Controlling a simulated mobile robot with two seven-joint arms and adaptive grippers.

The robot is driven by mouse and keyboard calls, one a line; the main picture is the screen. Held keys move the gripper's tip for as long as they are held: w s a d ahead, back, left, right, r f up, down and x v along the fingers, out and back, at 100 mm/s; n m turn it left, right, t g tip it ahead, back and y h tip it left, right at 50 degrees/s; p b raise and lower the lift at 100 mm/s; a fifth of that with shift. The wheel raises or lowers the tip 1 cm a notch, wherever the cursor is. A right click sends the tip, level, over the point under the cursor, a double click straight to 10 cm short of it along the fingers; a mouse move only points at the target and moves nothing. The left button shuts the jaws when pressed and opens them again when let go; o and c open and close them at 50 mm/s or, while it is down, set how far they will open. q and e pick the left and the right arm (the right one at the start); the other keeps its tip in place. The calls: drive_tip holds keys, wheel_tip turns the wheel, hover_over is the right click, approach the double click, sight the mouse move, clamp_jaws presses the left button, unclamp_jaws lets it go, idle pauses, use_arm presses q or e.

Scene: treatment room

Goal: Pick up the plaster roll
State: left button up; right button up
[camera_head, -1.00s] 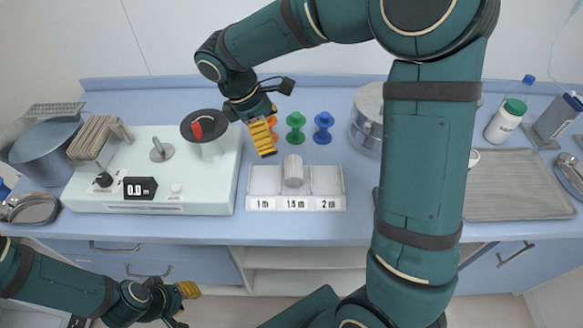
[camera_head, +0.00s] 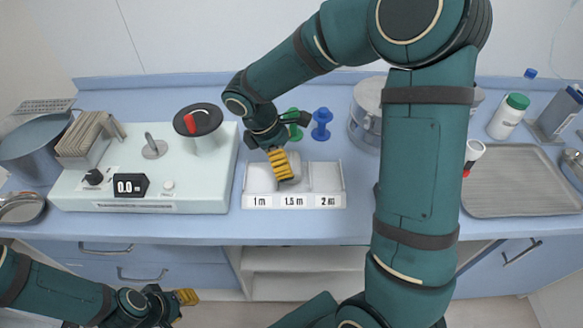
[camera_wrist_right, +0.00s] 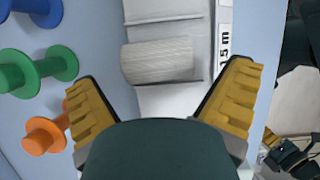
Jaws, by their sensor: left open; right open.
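The plaster roll (camera_wrist_right: 157,61) is a white ribbed cylinder lying in the middle, 1.5 m compartment of the white tray (camera_head: 325,178). In the head view it is mostly hidden behind my right gripper (camera_head: 283,170). In the right wrist view the yellow fingers of my right gripper (camera_wrist_right: 165,105) are spread wide, and the roll lies ahead of them, between their lines, not visibly gripped. My left gripper (camera_head: 187,297) is low at the bottom left, in front of the counter and away from the tray.
The measuring machine (camera_head: 150,190) with a 0.0 m display stands left of the tray. Blue (camera_head: 321,123), green (camera_wrist_right: 40,72) and orange (camera_wrist_right: 45,135) spools stand behind the tray. A metal pot (camera_head: 366,120) stands behind right; a metal tray (camera_head: 515,185) lies far right.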

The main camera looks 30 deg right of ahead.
sight(291, 161)
drive_tip(key=x, duration=0.2)
drive_tip(key=b+x, duration=0.1)
drive_tip(key=x, duration=0.1)
drive_tip(key=shift+d+f, duration=0.1)
drive_tip(key=shift+d, duration=0.2)
drive_tip(key=c, duration=1)
